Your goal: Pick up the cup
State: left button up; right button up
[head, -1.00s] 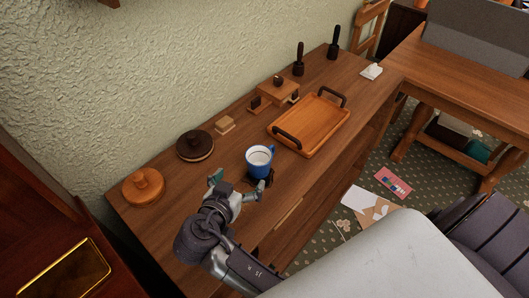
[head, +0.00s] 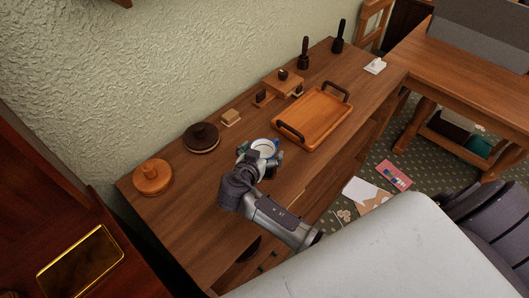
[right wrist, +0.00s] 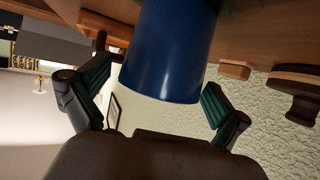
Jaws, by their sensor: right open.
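The blue cup (head: 264,146) with a white inside stands on the wooden sideboard (head: 215,225), left of the tray. In the head view my right gripper (head: 263,155) covers most of the cup's near side. In the right wrist view the cup (right wrist: 168,50) fills the upper middle. It lies between the two green-padded fingers of my right gripper (right wrist: 157,97), with a visible gap on each side. The gripper is open. The cup's handle is hidden. My left gripper is not in view.
A wooden tray with dark handles (head: 315,116) stands just right of the cup. A dark round lidded piece (head: 201,139), an orange wooden one (head: 152,178) and small wooden blocks (head: 231,117) line the wall side. The sideboard's near left part is clear.

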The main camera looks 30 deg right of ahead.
jog(key=shift+a, duration=0.1)
jog(key=shift+c, duration=1.2)
jog(key=c, duration=1)
jog(key=shift+c, duration=0.3)
jog(key=shift+r, duration=0.2)
